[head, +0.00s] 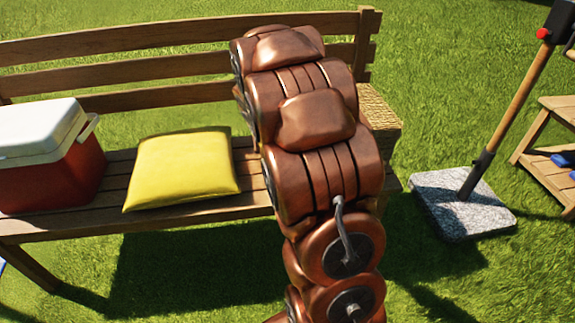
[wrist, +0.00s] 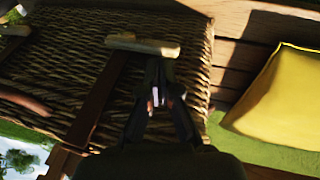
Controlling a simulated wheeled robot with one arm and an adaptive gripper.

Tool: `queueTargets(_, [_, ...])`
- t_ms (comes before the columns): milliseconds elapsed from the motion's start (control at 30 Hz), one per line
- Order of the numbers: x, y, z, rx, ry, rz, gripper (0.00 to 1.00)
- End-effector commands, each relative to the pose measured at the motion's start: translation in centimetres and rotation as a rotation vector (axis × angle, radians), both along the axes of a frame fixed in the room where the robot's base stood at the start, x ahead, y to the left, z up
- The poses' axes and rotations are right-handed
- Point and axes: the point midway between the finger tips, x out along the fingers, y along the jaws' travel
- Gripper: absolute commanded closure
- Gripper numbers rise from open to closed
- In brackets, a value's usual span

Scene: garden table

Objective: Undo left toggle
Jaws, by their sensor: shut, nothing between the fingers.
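A pale wooden toggle (wrist: 122,42) lies across a dark strap (wrist: 98,105) on a wicker basket (wrist: 65,55) in the wrist view. My gripper (wrist: 157,98) is shut and empty. Its fingertips point at the toggle's right part and appear close to it; I cannot tell whether they touch. A brown curved piece (wrist: 22,98) lies farther left on the wicker; I cannot tell what it is. In the head view, my arm hides most of the basket (head: 381,122) and the gripper.
The basket stands on a wooden bench (head: 120,162). A yellow cushion (head: 183,168) and a red cooler (head: 72,178) with a white lid are to the left. A post on a stone base (head: 450,205) and a wooden shelf (head: 545,125) stand right. Grass lies around.

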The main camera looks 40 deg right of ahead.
Motion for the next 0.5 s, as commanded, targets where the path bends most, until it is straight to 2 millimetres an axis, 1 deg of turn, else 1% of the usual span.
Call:
queueTargets(33, [0.1, 0.0, 0.9, 0.0, -0.002, 0.001, 1.0])
queueTargets(233, [0.0, 0.2, 4.4, 0.0, -0.004, 0.003, 1.0])
queueTargets(367, [-0.6, 0.6, 6.5, 0.0, -0.003, 0.002, 1.0])
queueTargets(500, [-1.2, 1.0, 9.1, -0.002, -0.006, 0.003, 1.0])
